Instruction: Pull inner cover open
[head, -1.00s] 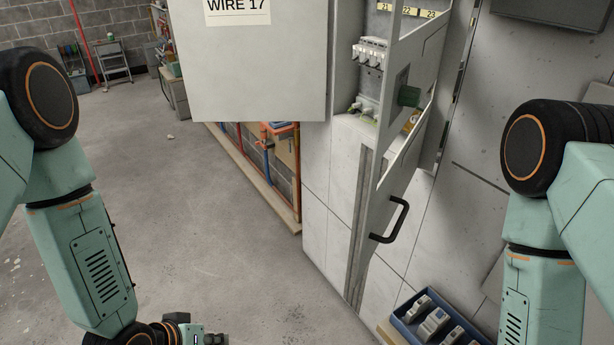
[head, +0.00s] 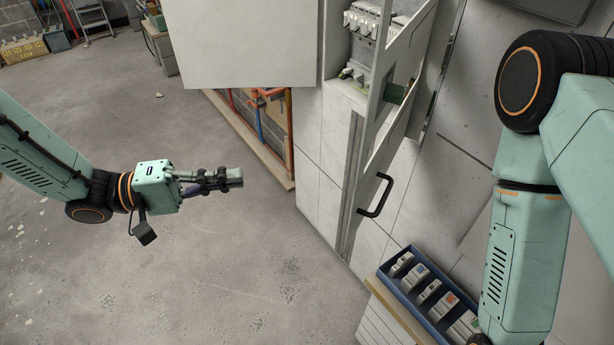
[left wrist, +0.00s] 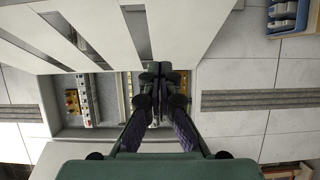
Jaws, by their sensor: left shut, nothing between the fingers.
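The inner cover (head: 374,160) is a pale grey panel with cut-out slots and stands ajar at the cabinet's opening. Its black bar handle (head: 378,196) is on the lower part, with nothing on it. In the left wrist view, the slotted cover (left wrist: 185,30) fills the upper part, with the cabinet interior below it. My left gripper (head: 236,177) is shut and empty, in the air left of the cabinet, well apart from the handle in the head view. Its closed fingers (left wrist: 153,72) show at the middle of the wrist view. My right gripper is out of view.
The large outer door (head: 240,45) stands swung out to the left. Breakers (head: 365,22) show inside the cabinet. A blue bin (head: 398,284) of parts stands below right. Pipes (head: 258,118) run behind the door. My right arm fills the right side.

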